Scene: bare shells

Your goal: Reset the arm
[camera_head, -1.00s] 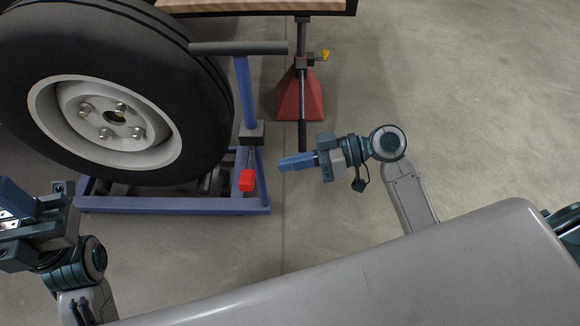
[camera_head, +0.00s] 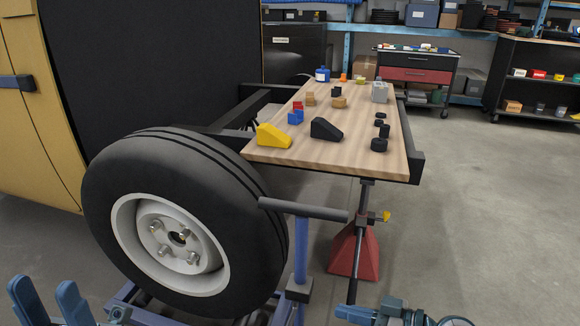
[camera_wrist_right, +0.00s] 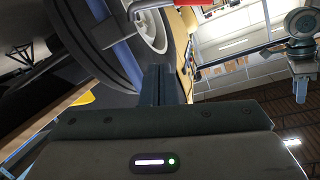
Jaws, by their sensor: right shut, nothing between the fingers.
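My left gripper (camera_head: 43,287) is at the bottom left corner of the head view. Its two blue fingers point up and stand apart, with nothing visible between them. My right gripper (camera_head: 350,314) is at the bottom edge, right of the blue wheel dolly and just below the red jack stand in the picture. Its fingers are together and empty, pointing left. In the right wrist view the closed fingers (camera_wrist_right: 160,85) show in the middle. Most of both arms is cut off below the head view.
A large tyre (camera_head: 180,225) stands on a blue dolly with an upright handle (camera_head: 303,209). A red jack stand (camera_head: 354,252) is under a wooden worktop (camera_head: 340,105) holding several small blocks and parts. Shelves and a tool cart (camera_head: 418,68) are behind. Floor on the right is clear.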

